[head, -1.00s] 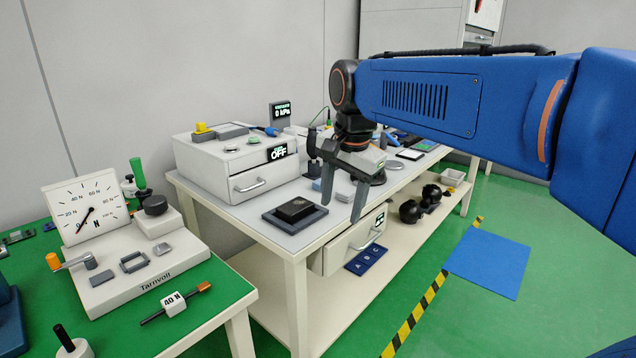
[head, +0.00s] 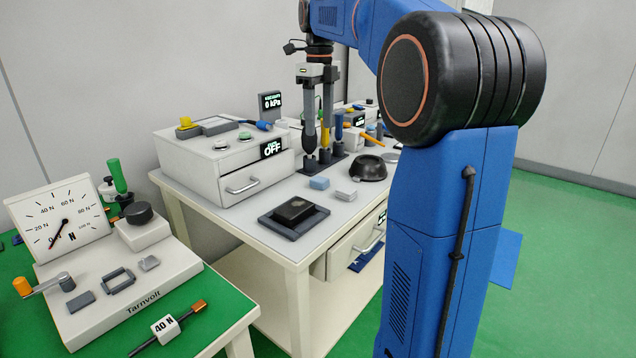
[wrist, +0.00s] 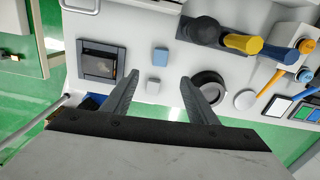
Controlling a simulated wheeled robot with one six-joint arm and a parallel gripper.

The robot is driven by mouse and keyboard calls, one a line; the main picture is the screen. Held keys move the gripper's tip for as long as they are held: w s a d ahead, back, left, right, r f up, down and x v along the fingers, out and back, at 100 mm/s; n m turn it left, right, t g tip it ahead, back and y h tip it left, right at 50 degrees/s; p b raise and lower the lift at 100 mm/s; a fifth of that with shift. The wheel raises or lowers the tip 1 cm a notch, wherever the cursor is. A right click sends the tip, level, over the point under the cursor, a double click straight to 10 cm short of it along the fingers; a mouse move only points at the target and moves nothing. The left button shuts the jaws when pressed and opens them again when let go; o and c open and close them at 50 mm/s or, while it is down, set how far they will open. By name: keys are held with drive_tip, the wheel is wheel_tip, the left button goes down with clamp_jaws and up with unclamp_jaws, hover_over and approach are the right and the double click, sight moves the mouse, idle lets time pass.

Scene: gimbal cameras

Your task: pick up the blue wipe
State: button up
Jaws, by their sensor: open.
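The blue wipe is a small light-blue folded block (head: 319,183) lying flat on the grey-white bench top. It also shows in the wrist view (wrist: 160,55), just beyond my fingertips and roughly centred between them. A similar pale grey block (head: 346,194) lies close beside it, and in the wrist view (wrist: 153,86) it appears between the fingers. My gripper (head: 319,105) points down, open and empty, above the bench. The wrist view shows its two spread fingers (wrist: 160,80). The fingers partly overlap the upright tools behind them in the head view.
A black square tray (head: 294,216) with a dark block sits at the bench's front corner. A black round bowl (head: 369,168) lies to the right. A tool stand (head: 322,164) with upright handles is behind, and a white drawer box (head: 228,168) stands left.

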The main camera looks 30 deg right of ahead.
hover_over(321, 179)
drive_tip(key=f, duration=1.1)
drive_tip(key=shift+w+a, duration=0.1)
drive_tip(key=shift+a, duration=0.15)
drive_tip(key=shift+d+f, duration=0.2)
drive_tip(key=shift+f, duration=2.4)
drive_tip(key=c, duration=1.1)
drive_tip(key=shift+r, duration=0.15)
wheel_tip(321, 179, up, 10)
drive_tip(key=shift+f, duration=0.1)
